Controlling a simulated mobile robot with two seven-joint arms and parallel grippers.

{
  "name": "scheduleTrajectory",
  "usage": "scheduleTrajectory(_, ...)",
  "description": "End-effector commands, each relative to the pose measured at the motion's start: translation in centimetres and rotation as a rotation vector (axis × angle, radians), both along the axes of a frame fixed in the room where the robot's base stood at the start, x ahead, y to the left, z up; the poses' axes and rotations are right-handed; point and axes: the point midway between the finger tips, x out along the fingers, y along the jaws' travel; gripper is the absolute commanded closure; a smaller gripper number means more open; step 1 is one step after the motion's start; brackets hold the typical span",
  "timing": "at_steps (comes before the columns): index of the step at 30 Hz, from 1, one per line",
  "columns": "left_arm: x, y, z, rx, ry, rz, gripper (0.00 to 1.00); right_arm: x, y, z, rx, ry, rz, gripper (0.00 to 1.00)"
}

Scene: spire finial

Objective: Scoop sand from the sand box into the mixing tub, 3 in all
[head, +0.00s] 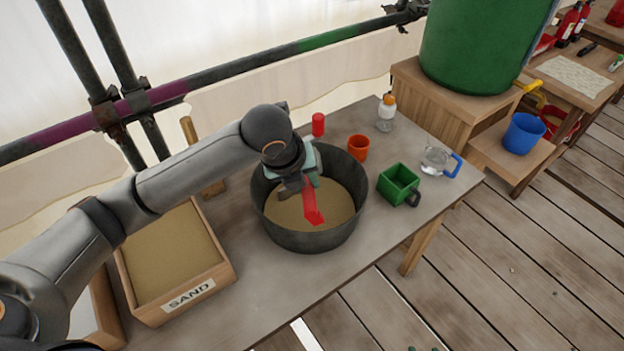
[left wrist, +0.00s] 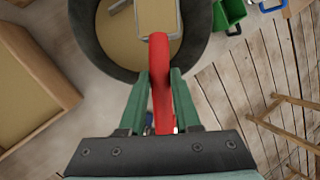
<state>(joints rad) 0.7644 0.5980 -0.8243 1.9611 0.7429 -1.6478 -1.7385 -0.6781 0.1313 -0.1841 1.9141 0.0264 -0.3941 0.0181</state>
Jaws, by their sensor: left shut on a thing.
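My left gripper (head: 297,187) is shut on the red handle of a scoop (head: 312,206) and holds it over the mixing tub (head: 308,241). In the left wrist view the green fingers (left wrist: 160,88) close on both sides of the scoop handle (left wrist: 161,62). The tub is a round dark grey vessel; its wall also shows in the left wrist view (left wrist: 85,35). Tan sand covers its floor. I cannot tell how much sand the scoop carries. The wooden sand box (head: 187,299), labelled SAND, stands left of the tub with sand inside. My right gripper is not in view.
An orange cup (head: 358,147), a red cylinder (head: 318,124), a bottle (head: 386,113), a green container (head: 399,184) and a clear jug (head: 438,161) stand on the table around the tub. A green barrel (head: 480,45) stands behind. The table front between box and tub is clear.

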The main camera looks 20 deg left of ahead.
Motion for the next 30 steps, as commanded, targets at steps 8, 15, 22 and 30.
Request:
scheduleTrajectory(8,-0.5,1.3,-1.1,-0.265,-0.082,0.034,1.00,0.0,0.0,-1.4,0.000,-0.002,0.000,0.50)
scheduleTrajectory(15,-0.7,1.8,-1.7,-0.491,-0.142,0.068,1.00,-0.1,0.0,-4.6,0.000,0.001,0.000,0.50)
scheduleTrajectory(22,-0.8,2.2,-1.9,-0.644,-0.181,0.091,1.00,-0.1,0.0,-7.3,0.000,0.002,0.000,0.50)
scheduleTrajectory(30,-0.9,2.4,-1.8,-0.759,-0.212,0.108,1.00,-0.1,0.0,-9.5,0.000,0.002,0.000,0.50)
